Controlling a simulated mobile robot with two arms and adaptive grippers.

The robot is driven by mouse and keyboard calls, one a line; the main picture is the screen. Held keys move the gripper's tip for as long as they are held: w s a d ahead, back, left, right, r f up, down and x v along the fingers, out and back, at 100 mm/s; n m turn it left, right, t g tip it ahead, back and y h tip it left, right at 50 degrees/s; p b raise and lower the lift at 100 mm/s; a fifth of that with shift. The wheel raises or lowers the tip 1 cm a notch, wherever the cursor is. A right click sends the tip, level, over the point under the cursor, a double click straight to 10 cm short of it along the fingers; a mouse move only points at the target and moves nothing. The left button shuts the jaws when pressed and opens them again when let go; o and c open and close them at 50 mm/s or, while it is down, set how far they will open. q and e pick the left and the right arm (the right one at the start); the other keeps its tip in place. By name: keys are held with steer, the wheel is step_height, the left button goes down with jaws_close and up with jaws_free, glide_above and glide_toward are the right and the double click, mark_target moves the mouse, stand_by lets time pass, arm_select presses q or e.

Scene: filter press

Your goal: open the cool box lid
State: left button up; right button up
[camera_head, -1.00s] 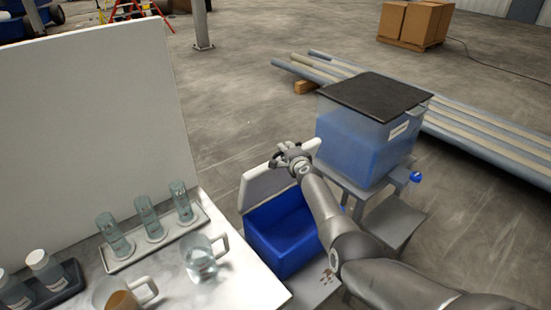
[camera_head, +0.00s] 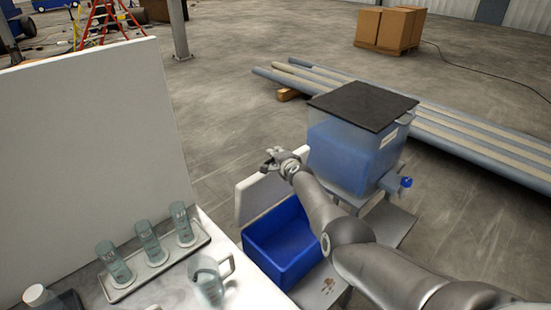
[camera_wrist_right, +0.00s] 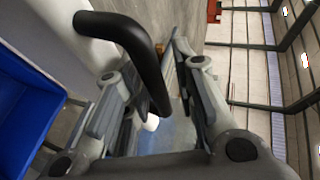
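The cool box (camera_head: 285,243) is an open-topped blue box at the lower middle of the head view, beside the white table. Its white lid (camera_head: 252,197) stands raised along the box's far side, so the blue inside shows. My right gripper (camera_head: 270,160) is at the lid's upper edge in the head view. In the right wrist view my right gripper's fingers (camera_wrist_right: 155,95) are apart, with the black curved lid handle (camera_wrist_right: 125,35) reaching between them. Whether they touch it I cannot tell. The blue box (camera_wrist_right: 25,110) also shows there at the left. My left gripper is not in view.
A clear tank of blue liquid (camera_head: 350,155) with a dark cover and tap stands just right of the lid. Glass cylinders on a tray (camera_head: 155,262) and a glass mug (camera_head: 208,280) stand on the table at left. Long pipes (camera_head: 460,130) lie behind the tank.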

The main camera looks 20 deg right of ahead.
steer(key=shift+o, duration=0.3)
steer(key=shift+s+f, duration=0.1)
steer(key=shift+a, duration=0.1)
steer(key=shift+s, duration=0.15)
steer(key=shift+s+a, duration=0.1)
steer(key=shift+s, duration=0.05)
steer(key=s+r, duration=0.1)
steer(key=s, duration=1.3)
steer(key=shift+a, duration=0.3)
steer(key=shift+r, duration=0.1)
